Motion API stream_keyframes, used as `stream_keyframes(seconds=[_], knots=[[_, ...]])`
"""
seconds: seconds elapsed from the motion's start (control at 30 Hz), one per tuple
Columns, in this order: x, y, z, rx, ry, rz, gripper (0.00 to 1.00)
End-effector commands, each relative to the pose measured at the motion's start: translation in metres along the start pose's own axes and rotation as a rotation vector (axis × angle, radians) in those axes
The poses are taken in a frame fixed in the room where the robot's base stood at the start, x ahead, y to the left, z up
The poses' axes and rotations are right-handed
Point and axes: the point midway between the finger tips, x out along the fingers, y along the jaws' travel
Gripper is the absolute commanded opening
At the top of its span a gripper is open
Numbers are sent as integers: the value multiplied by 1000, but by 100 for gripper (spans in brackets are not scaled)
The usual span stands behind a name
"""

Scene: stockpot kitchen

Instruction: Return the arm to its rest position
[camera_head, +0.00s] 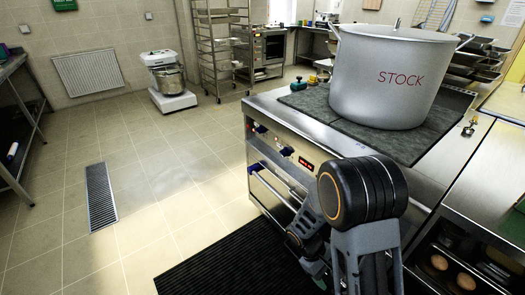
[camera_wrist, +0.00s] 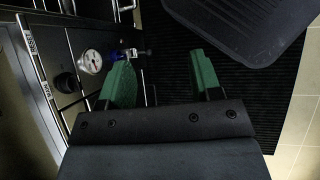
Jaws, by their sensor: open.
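My gripper (camera_wrist: 162,80) shows in the wrist view with its two green fingers apart and nothing between them. It is near the stove's front, over the black floor mat (camera_wrist: 270,100). In the head view my arm is folded low in front of the stove (camera_head: 290,150), and my gripper is hidden there. A large grey pot marked STOCK (camera_head: 385,85) stands upright on the stove's dark top, with a lid on it.
A dial gauge (camera_wrist: 91,61) and a black knob (camera_wrist: 65,82) on the stove front are close to the left finger. A rail (camera_head: 275,190) runs along that front. Eggs (camera_head: 440,262) sit at lower right.

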Motion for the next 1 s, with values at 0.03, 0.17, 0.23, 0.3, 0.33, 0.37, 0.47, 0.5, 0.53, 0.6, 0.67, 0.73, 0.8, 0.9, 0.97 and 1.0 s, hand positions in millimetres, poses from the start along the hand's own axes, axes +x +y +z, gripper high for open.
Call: stream_keyframes(seconds=[0.03,0.17,0.23,0.3,0.33,0.37,0.47,0.5,0.53,0.6,0.67,0.73,0.8,0.9,0.97,1.0], knots=[[-42,4,24,88,64,-40,58],[-112,4,63,282,219,-153,58],[-148,4,84,373,308,-208,58],[-183,6,106,449,398,-255,58],[-197,6,114,479,436,-271,58],[-210,7,123,505,473,-286,58],[-249,10,151,576,589,-318,58],[-263,13,161,597,630,-321,58],[-272,14,168,610,659,-321,58],[-290,19,184,634,716,-309,58],[-304,23,196,650,758,-296,58],[-316,28,207,666,796,-283,58],[-325,30,215,676,820,-275,58],[-328,32,217,682,825,-273,58],[-327,32,217,683,823,-273,58],[-327,32,217,683,823,-273,58]])
